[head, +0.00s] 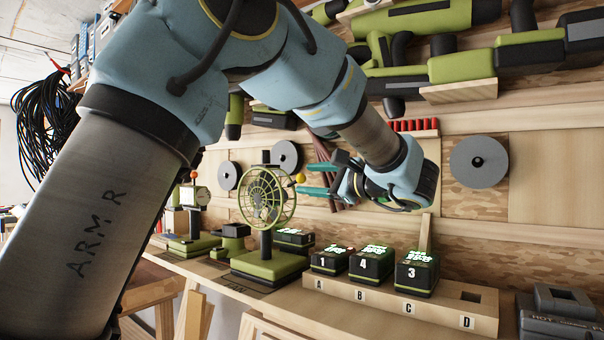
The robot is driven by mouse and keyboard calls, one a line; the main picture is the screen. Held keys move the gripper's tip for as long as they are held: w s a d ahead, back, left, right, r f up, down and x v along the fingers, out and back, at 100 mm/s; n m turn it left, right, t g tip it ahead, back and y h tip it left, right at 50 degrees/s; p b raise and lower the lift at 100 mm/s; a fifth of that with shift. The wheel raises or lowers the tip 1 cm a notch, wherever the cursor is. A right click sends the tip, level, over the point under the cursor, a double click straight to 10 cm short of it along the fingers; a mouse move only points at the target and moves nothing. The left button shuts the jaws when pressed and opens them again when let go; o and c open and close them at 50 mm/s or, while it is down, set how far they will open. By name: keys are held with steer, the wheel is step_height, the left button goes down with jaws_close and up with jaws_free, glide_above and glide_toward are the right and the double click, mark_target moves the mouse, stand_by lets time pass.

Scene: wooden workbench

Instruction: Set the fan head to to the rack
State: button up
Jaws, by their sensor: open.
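A green fan (267,198) with a round wire-cage head stands upright on a dark post over a green and black base on the bench. A yellow ball-shaped knob (300,177) shows at the right of the head. My gripper (305,180) is open, its teal fingers pointing left at the knob, close to it; I cannot tell whether they touch it. The wooden rack (345,292) to the right has slots marked A, B, C and D. Battery blocks marked 1, 4 and 3 sit at A, B and C; the D slot (471,297) is empty.
A device with a dial gauge (195,196) stands left of the fan. Grey discs (479,162) and green power tools (460,65) hang on the wall behind. A dark grey block (556,310) lies at the right end. Little room separates the fan from the rack.

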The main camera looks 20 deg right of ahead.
mark_target(305, 177)
steer(key=shift+p+x, duration=0.35)
steer(key=shift+x, duration=1.4)
jaws_close()
steer(key=shift+r, duration=0.1)
